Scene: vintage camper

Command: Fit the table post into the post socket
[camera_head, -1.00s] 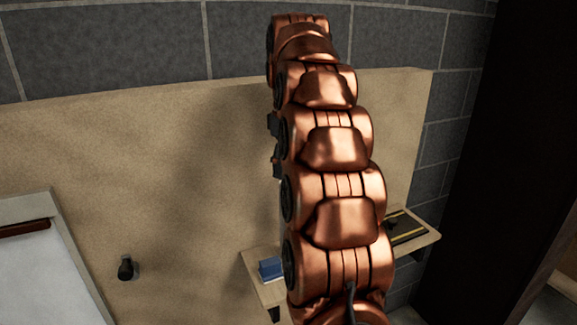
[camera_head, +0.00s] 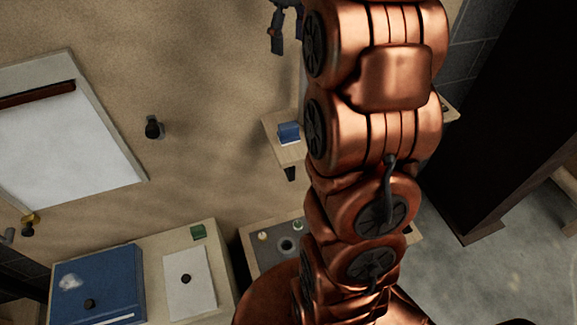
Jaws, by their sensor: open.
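My gripper (camera_head: 281,30) shows only in part at the top edge of the head view, dark, with its jaws open and nothing seen between them. It is high above the low surfaces, in front of the tan wall. A grey round fitting with a dark centre (camera_head: 287,246), which may be the post socket, sits on a dark-topped low unit left of my arm's base. I cannot make out the table post for sure; my copper arm hides much of the middle.
A small shelf (camera_head: 284,153) holds a blue box (camera_head: 289,133). A low cabinet carries a blue panel (camera_head: 98,285) and a white panel (camera_head: 190,283), each with a dark knob. A green block (camera_head: 198,232) lies near. A dark upright (camera_head: 515,130) stands right; bare floor shows beside it.

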